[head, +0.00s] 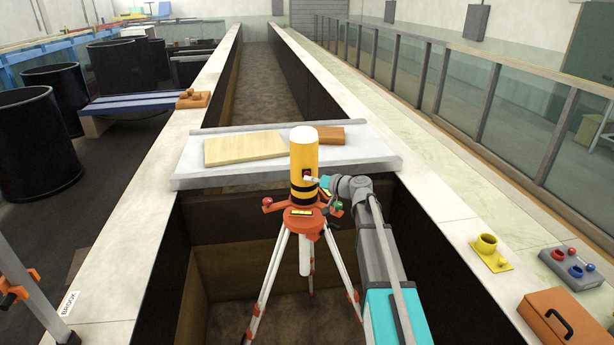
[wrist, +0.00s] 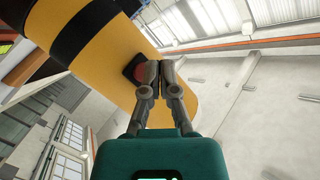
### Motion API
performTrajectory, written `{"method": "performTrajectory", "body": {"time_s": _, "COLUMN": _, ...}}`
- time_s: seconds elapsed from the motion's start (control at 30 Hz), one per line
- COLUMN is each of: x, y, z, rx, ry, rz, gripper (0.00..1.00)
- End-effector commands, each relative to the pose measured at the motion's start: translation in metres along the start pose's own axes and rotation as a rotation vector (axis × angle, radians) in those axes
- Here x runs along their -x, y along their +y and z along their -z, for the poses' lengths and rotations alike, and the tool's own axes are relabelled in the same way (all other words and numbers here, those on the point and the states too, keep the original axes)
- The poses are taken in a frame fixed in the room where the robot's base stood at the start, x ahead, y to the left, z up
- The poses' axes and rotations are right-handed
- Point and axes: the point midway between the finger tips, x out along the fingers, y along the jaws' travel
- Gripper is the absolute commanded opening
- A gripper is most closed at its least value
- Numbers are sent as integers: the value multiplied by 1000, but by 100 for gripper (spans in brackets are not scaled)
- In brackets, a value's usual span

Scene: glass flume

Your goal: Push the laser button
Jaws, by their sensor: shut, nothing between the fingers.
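The laser (head: 304,160) is a yellow cylinder with black bands and a white top, upright on an orange tripod head (head: 303,214) with white legs. Its red button (head: 307,174) sits in a dark square mount on the side facing me. In the wrist view the yellow body (wrist: 118,75) slants across the left, and the red button (wrist: 140,70) shows partly behind my fingers. My gripper (head: 312,181) is shut and empty, its tips at the button mount. In the wrist view my gripper (wrist: 157,66) overlaps the mount's right part; I cannot tell whether it touches the button.
The tripod stands in the flume channel. Behind it a pale plate (head: 370,150) bridges the walls, carrying a wooden board (head: 243,148) and a brown block (head: 329,135). A yellow cup fixture (head: 487,246), a control box (head: 568,266) and an orange case (head: 562,318) sit on the right ledge.

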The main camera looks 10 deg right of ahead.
Motion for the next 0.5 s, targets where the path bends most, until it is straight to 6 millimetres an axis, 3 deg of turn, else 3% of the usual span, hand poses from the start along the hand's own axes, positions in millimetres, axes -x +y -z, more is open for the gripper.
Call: {"method": "performTrajectory", "body": {"time_s": 0.5, "x": 27, "y": -20, "z": -19, "rx": 0, "ry": 0, "rz": 0, "gripper": 0}}
